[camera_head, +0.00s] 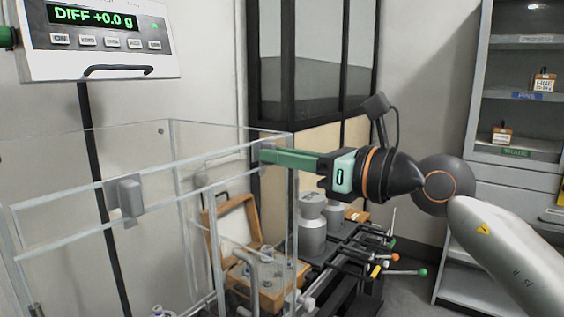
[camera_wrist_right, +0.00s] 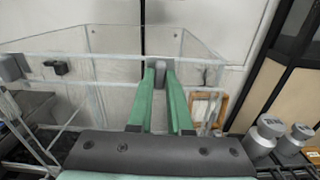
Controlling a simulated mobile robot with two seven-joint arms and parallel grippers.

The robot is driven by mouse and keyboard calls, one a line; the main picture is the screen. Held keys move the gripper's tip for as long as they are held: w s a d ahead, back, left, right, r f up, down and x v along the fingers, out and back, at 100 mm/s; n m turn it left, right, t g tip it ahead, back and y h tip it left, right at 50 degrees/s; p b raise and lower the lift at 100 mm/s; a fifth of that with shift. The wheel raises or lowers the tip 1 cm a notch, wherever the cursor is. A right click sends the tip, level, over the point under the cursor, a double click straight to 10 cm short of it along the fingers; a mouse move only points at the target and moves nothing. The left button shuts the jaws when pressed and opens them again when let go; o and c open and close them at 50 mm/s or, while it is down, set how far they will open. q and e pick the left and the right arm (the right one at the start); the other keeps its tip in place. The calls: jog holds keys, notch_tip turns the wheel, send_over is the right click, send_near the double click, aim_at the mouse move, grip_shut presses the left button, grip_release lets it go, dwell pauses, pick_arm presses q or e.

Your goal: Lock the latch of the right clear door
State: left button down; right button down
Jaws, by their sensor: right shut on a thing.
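The clear case (camera_head: 95,183) has glass walls and pale rails, and fills the lower left of the head view. My right gripper (camera_head: 263,156) reaches in from the right with its green fingers at the case's upper right corner. It is shut on a small grey latch (camera_wrist_right: 160,66), which shows between the fingertips in the right wrist view. In the head view the fingers mostly hide this latch. Another grey latch or handle block (camera_head: 125,197) sits on the front rail, apart from the gripper. Whether the held latch is locked I cannot tell. My left gripper is not in view.
A display (camera_head: 98,38) reading "DIFF +0.0 g" stands above the case. An open wooden box (camera_head: 236,232) shows through the glass. Grey weights (camera_head: 312,235) and a dark rack with coloured-tipped rods (camera_head: 385,262) stand right of the case, below my arm. A shelf cabinet (camera_head: 515,165) stands at far right.

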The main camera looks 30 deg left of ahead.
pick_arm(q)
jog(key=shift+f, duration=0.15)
pick_arm(e)
jog(key=shift+n, duration=0.3)
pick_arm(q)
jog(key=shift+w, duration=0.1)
pick_arm(e)
jog(key=c, duration=0.8)
grip_release()
jog(key=shift+c, duration=0.2)
pick_arm(q)
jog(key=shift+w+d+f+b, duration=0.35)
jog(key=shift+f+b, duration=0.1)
jog(key=shift+b, duration=0.75)
pick_arm(e)
jog(key=s+d, duration=0.1)
jog(key=d, duration=1.1)
jog(key=shift+s+d, duration=0.2)
jog(key=shift+s, duration=0.15)
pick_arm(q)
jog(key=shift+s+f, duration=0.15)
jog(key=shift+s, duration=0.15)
pick_arm(e)
jog(key=shift+f, duration=0.1)
